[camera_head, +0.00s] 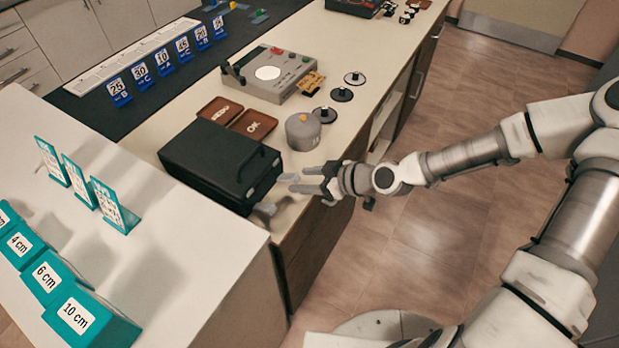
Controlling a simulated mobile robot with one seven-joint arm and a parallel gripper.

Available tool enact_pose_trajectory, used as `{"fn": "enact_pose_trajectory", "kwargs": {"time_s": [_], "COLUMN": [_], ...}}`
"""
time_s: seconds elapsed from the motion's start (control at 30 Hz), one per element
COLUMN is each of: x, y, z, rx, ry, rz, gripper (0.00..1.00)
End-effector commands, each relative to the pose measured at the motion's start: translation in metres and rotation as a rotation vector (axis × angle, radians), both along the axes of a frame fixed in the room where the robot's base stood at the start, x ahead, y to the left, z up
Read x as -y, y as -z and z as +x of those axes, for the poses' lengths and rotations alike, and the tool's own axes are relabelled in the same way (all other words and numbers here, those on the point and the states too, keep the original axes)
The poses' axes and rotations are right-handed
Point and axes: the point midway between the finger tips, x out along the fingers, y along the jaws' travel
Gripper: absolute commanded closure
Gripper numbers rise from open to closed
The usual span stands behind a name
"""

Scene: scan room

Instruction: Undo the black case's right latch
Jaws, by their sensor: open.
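The black case (215,158) lies closed on the light counter, with its handle (252,172) on the side facing my arm. A small light latch mark (277,163) shows at the far end of that side, and another (250,192) at the near end. They are too small to tell whether they are fastened. My gripper (288,182) is open beside the far end of this side, its fingers pointing at the case. I see nothing between the fingers. I cannot tell whether they touch the case.
A grey round weight (303,131) stands just behind my gripper. Brown trays (253,124), a grey device (270,75) and black discs (342,94) lie farther back. A small grey piece (265,210) sits by the case's near corner. A white surface with teal blocks (75,305) is at left.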

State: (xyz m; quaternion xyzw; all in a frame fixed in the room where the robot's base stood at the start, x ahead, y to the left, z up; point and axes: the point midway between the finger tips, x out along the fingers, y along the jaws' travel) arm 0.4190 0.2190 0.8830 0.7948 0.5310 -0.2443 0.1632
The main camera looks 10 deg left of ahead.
Motion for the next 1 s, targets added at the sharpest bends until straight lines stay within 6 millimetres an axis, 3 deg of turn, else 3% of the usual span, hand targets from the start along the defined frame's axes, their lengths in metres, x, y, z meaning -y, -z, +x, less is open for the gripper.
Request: {"fn": "enact_pose_trajectory", "kwargs": {"time_s": [0.27,1.0], "x": [0.016,0.093], "y": [-0.012,-0.071], "z": [-0.006,-0.038], "rx": [0.0,0.0], "ry": [0.003,0.004], "rz": [0.0,0.003], "gripper": [0.4,0.4]}}
